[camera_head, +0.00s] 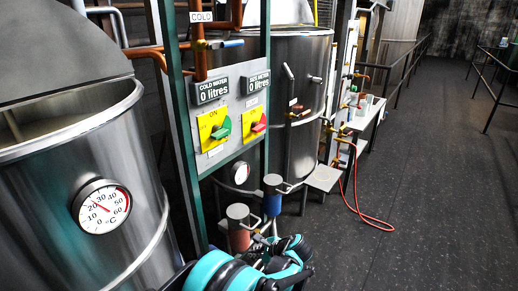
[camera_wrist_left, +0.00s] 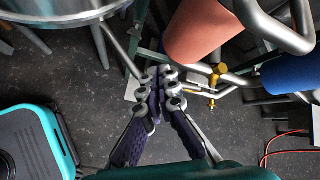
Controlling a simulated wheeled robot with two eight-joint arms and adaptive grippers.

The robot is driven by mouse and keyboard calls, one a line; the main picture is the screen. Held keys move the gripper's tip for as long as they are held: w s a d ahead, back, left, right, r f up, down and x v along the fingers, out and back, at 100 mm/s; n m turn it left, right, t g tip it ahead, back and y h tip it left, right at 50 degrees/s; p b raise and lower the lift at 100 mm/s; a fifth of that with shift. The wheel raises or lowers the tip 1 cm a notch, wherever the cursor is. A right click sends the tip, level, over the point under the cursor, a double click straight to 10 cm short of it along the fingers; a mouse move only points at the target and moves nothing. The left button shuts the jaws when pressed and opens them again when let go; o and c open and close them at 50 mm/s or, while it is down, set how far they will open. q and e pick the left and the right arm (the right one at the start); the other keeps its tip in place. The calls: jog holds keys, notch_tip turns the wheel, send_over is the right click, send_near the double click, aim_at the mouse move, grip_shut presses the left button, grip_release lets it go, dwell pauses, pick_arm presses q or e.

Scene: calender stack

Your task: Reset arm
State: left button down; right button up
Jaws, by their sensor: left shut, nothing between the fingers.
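My left gripper (camera_wrist_left: 166,88) is shut and empty in the left wrist view, its purple-padded fingers together above the dark floor. In the head view my teal and black left arm comes in at the bottom centre, and the fingers (camera_head: 262,240) show only small just beyond it. A red cylinder (camera_wrist_left: 198,35) is close ahead and to the right of the fingertips, apart from them as far as I can tell. It also shows in the head view (camera_head: 239,240). A blue cylinder (camera_wrist_left: 288,73) is farther right. My right gripper is not in view.
A steel tank with a dial (camera_head: 101,206) stands at the near left, a second tank (camera_head: 300,120) behind. A panel with yellow switch plates (camera_head: 214,127) stands between them. A red hose (camera_head: 372,220) lies on the floor. The dark floor (camera_head: 440,200) at right is clear.

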pick_arm(q)
jog(key=s+a+r+n+h, duration=0.4)
jog(key=s+a+r+n, duration=0.5)
jog(key=s+a+r, duration=0.4)
jog(key=s+a+r+n+t+h, duration=0.1)
jog(key=s+a+r+n+h, duration=0.1)
jog(key=s+n, duration=0.8)
jog(key=s+a, duration=0.1)
jog(key=s, duration=0.4)
jog(key=shift+h, duration=0.3)
jog(key=shift+s, duration=0.1)
